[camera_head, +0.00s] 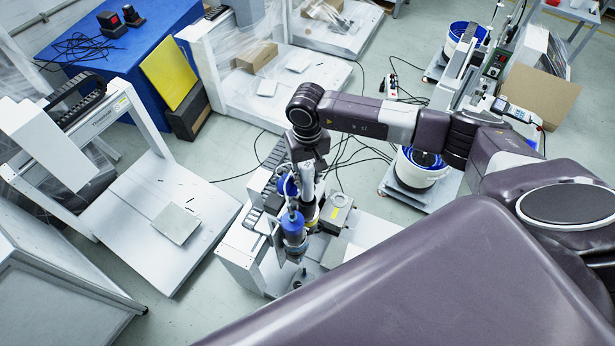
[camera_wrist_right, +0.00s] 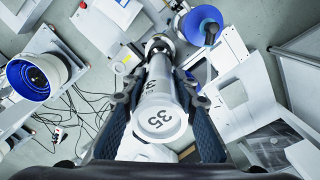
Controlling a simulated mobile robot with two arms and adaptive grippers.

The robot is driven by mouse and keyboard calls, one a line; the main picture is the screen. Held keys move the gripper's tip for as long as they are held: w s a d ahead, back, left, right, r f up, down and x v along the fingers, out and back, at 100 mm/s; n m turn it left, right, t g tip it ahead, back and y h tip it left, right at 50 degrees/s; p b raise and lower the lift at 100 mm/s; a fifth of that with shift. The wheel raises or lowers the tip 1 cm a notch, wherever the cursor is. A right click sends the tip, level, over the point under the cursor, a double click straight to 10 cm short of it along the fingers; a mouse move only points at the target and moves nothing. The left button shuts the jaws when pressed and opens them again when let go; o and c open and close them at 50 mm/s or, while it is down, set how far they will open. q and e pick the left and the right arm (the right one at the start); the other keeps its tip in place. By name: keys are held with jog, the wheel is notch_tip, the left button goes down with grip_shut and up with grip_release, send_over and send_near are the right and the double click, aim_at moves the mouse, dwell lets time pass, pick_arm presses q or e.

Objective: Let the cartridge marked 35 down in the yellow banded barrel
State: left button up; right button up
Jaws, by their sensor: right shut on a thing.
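The pale grey cartridge marked 35 (camera_wrist_right: 160,118) fills the middle of the right wrist view, its numbered end toward the camera. My right gripper (camera_wrist_right: 160,97) is shut on it, with one dark finger along each side. In the head view my right gripper (camera_head: 306,178) points down over the gantry stand. A barrel with a yellow band (camera_head: 312,221) shows just below it, beside a blue-banded one (camera_head: 292,226). In the wrist view the cartridge's far end lies in line with a metallic ring. I cannot tell whether it is inside the barrel. My left gripper is out of view.
The white gantry base (camera_head: 240,248) stands under the gripper, with a metal box with a yellowish top (camera_head: 337,211) close on the right. A white bucket with a blue rim (camera_head: 421,170) stands farther right. Cables lie on the floor behind. A white machine bed (camera_head: 150,222) stands left.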

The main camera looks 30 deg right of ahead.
aim_at(307, 194)
dwell(0.7)
jog(key=shift+b, duration=0.35)
jog(key=shift+f, duration=0.25)
jog(key=shift+f+b, duration=4.5)
jog(key=shift+b, duration=0.2)
jog(key=o, duration=1.3)
jog(key=shift+r, duration=0.1)
